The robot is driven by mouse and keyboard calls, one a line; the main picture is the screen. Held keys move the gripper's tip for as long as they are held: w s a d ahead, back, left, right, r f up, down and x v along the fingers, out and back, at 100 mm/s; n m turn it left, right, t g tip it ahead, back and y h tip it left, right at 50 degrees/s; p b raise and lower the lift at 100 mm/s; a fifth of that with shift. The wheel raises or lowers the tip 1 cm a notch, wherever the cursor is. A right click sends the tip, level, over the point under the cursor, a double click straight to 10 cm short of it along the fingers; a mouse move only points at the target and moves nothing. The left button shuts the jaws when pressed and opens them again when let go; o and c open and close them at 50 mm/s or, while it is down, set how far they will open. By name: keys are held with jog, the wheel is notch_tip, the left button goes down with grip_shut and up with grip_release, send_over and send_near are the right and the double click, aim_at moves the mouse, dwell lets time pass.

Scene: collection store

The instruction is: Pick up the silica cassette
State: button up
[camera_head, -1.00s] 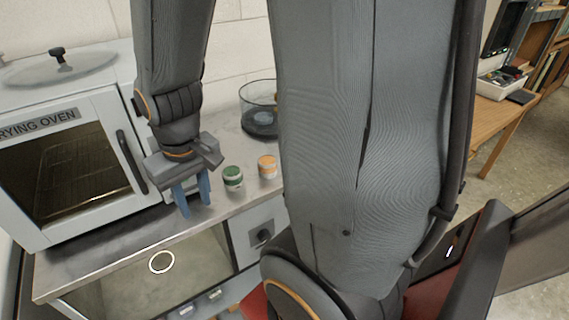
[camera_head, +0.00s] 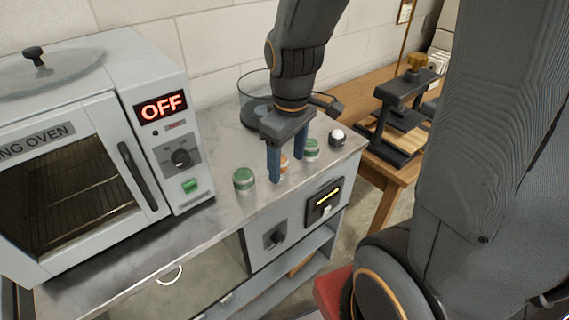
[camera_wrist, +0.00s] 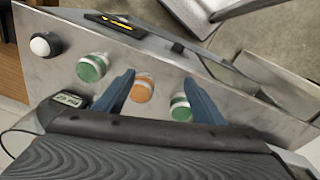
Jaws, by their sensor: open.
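Three small round cassettes stand in a row on the grey metal bench: a green one (camera_head: 244,179), an orange one (camera_head: 284,166) and another green one (camera_head: 311,150). No label shows which is the silica cassette. My gripper (camera_head: 288,169) is open and points down over the orange one, with its blue fingers partly hiding it. In the wrist view the orange cassette (camera_wrist: 142,89) lies between the two open fingers (camera_wrist: 159,78), nearer the left one. Contact cannot be told.
A drying oven (camera_head: 180,120) reading OFF stands left on the bench (camera_head: 215,222). A clear round vessel (camera_head: 257,112) stands behind my gripper. A white-domed knob (camera_head: 338,137) sits near the right end. A black press (camera_head: 400,115) is on a wooden table beyond.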

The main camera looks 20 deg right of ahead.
jog(key=w+n, duration=0.1)
jog(key=n, duration=0.3)
jog(key=w+r+n, duration=0.1)
jog(key=w+n, duration=0.1)
jog(key=n, duration=0.2)
jog(key=w+n+p, duration=0.1)
jog(key=w+n, duration=0.1)
jog(key=n, duration=0.2)
jog(key=shift+r+g, duration=0.3)
jog(key=shift+g, duration=0.1)
jog(key=n, duration=0.1)
jog(key=w+n, duration=0.1)
jog(key=n, duration=0.1)
jog(key=shift+w+r+n, duration=0.15)
jog(key=shift+w+n, duration=0.1)
jog(key=shift+n, duration=0.15)
jog(key=shift+w+f+n, duration=0.1)
jog(key=shift+f+n, duration=0.2)
jog(key=shift+f, duration=0.05)
jog(key=shift+d+f+p, duration=0.1)
jog(key=shift+f+p, duration=1.3)
jog(key=shift+f, duration=2.15)
jog(key=c, duration=1.2)
jog(key=shift+o, duration=0.2)
jog(key=shift+r, duration=0.1)
